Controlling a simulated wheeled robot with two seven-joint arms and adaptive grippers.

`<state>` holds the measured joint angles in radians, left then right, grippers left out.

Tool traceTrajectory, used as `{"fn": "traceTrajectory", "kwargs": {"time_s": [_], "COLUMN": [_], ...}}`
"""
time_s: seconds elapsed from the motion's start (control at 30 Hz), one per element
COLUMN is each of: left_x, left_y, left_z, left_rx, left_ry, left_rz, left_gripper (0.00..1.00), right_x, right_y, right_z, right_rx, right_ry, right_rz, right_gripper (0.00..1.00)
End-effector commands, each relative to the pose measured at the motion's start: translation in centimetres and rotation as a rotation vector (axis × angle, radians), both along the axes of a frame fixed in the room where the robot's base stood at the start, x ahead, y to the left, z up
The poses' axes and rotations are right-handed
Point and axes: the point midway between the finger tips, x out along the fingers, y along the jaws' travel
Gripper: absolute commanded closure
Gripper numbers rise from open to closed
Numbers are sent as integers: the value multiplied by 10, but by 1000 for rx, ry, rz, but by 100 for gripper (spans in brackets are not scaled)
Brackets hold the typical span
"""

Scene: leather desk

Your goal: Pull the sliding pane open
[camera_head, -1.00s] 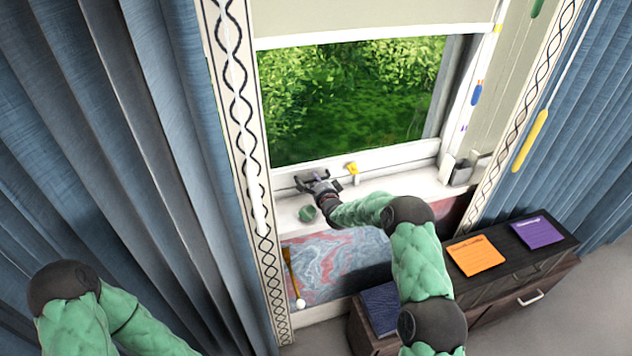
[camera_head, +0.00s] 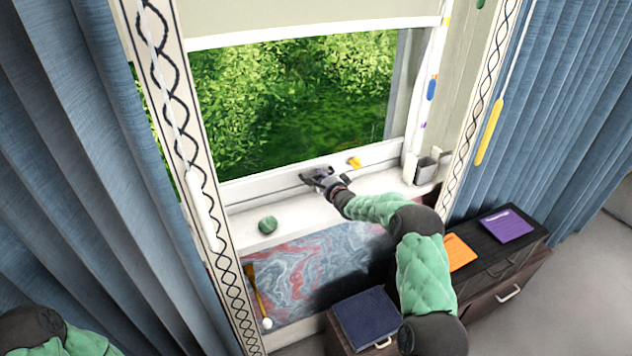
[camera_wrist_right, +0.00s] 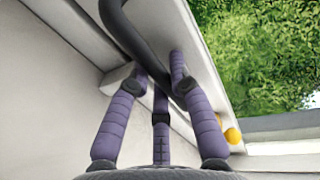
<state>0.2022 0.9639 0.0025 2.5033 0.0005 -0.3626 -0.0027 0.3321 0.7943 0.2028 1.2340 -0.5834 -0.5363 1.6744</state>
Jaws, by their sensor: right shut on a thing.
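The sliding pane (camera_head: 290,110) is a large window pane with green foliage behind it and a pale lower rail. A dark curved handle (camera_wrist_right: 130,35) is on the rail in the right wrist view. My right gripper (camera_head: 318,177) is at the lower rail. Its purple fingers (camera_wrist_right: 155,80) are shut around the handle, and their tips are partly hidden behind it. A small yellow piece (camera_head: 355,162) sits at the rail to the right of the gripper; it also shows in the wrist view (camera_wrist_right: 232,136). My left gripper is out of view.
A round green object (camera_head: 268,224) stands on the white sill (camera_head: 240,223) left of my right arm. A grey cup (camera_head: 426,170) is at the sill's right end. Below are a dark cabinet (camera_head: 505,272) and a blue book (camera_head: 366,319). Blue curtains (camera_head: 60,150) hang at both sides.

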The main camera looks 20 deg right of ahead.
Motion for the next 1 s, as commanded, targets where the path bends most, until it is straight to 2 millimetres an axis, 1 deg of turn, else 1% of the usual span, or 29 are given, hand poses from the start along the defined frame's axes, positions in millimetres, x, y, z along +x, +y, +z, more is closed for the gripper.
{"fn": "traceTrajectory", "kwargs": {"time_s": [0.03,0.37,0.4,0.47,0.5,0.83,1.0], "left_x": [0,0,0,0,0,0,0], "left_y": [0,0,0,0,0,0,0], "left_z": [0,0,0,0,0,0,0], "left_rx": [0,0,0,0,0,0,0], "left_ry": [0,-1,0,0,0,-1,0], "left_rz": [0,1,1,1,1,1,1], "left_gripper": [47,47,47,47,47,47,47], "right_x": [0,0,0,0,0,-1,-10], "right_y": [4,5,5,5,4,3,2], "right_z": [-1,-2,-2,-2,-2,-1,1], "right_rx": [-1,-2,-2,-2,-2,-2,0], "right_ry": [1,3,3,3,3,2,3], "right_rz": [7,11,11,11,11,7,6], "right_gripper": [100,100,76,60,54,54,54]}}
